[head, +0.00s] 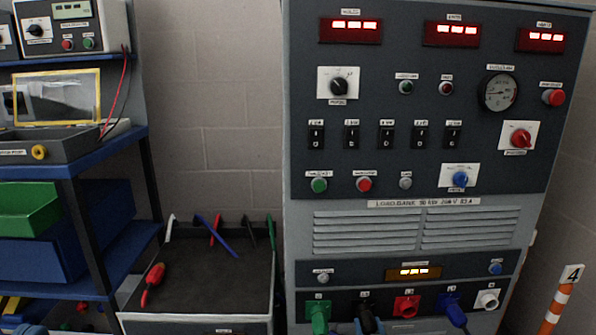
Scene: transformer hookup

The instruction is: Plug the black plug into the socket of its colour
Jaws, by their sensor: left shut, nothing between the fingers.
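A row of coloured sockets runs along the bottom of the large grey cabinet in the head view. A green plug (319,316) is at the green position on the left. A blue plug (455,313) is at the blue position, its cable hanging down. The red socket (405,305) and the white socket (487,300) show no plug.
The cabinet's upper panel (420,170) carries displays, switches and knobs. Left of it is a dark-lined tray (205,275) with a red-handled screwdriver (153,280) and coloured leads. A blue shelf rack (75,165) stands further left, an orange-striped post (561,305) at right.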

